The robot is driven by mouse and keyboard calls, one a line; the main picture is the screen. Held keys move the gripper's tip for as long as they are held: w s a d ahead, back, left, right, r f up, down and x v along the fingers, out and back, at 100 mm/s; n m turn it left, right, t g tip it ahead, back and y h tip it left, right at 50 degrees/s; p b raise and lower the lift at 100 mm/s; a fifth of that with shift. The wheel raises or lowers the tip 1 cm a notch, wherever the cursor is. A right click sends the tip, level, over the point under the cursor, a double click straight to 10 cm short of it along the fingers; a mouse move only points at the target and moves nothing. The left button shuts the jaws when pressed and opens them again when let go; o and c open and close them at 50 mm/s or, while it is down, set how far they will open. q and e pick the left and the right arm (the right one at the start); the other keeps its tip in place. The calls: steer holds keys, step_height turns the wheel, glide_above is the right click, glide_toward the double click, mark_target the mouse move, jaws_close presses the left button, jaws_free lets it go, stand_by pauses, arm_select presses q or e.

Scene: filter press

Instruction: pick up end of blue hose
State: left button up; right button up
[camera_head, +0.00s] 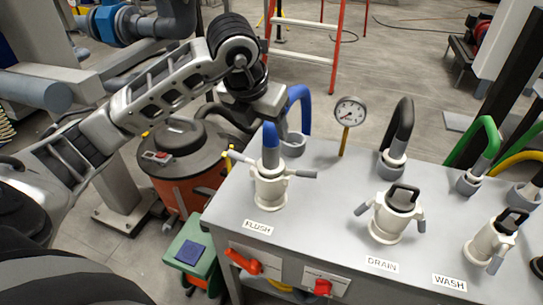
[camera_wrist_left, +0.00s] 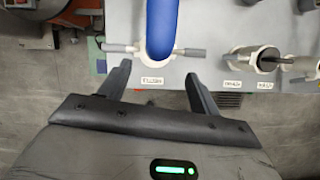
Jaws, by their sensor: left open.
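The blue hose (camera_head: 270,147) stands with one end in the pale FLUSH coupling (camera_head: 270,190), whose two levers stick out to the sides. Another stretch of blue hose (camera_head: 302,105) rises from a grey socket (camera_head: 293,147) behind it, and the part between is partly hidden by my left gripper. My left gripper (camera_head: 258,105) hangs just above and behind the coupling, its fingertips not clear in the head view. In the left wrist view its fingers (camera_wrist_left: 158,80) are open and empty, and the blue hose (camera_wrist_left: 161,28) lies ahead between their directions, apart from them. My right gripper is not in view.
The grey bench (camera_head: 325,200) also carries the DRAIN coupling (camera_head: 393,218), the WASH coupling (camera_head: 490,243) and a gauge (camera_head: 349,112). A black hose (camera_head: 402,122) and a green hose (camera_head: 478,148) rise behind. An orange drum (camera_head: 178,185) stands left of the bench.

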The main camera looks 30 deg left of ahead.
mark_target(267, 136)
arm_select(q)
steer(key=shift+a+p+x, duration=0.15)
steer(key=shift+p+x, duration=0.1)
steer(key=shift+x, duration=1.7)
steer(key=shift+a+p+x, duration=0.1)
steer(key=shift+p+x, duration=0.15)
steer(key=shift+x, duration=1.75)
steer(key=shift+r, duration=0.1)
jaws_close()
